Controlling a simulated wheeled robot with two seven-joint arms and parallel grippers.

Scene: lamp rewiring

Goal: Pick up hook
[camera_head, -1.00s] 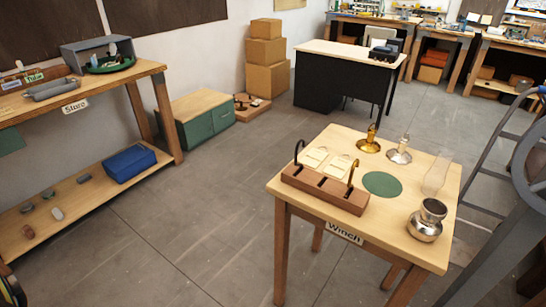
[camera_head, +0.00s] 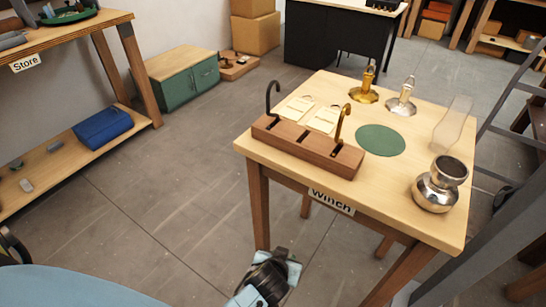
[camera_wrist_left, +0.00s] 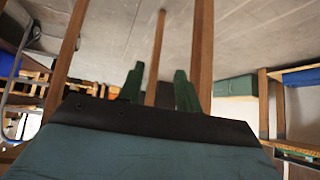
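Two hooks stand upright in a brown wooden block (camera_head: 307,146) on the table labelled Winch. The dark hook (camera_head: 271,98) is at the block's left end and the brass hook (camera_head: 341,123) at its right end. My left gripper (camera_wrist_left: 158,82) shows two green fingers, spread apart with nothing held between them; a table leg lies beyond them. In the head view, a dark and pale blue part of my arm is low in front of the table, below the hooks and apart from them. My right gripper is not in view.
On the table (camera_head: 260,155) are two pale cards, a green disc (camera_head: 380,140), a brass lamp part (camera_head: 364,88), a silver one (camera_head: 402,98), a clear glass chimney (camera_head: 453,124) and a metal vessel (camera_head: 440,185). A ladder stands right. Open floor lies left.

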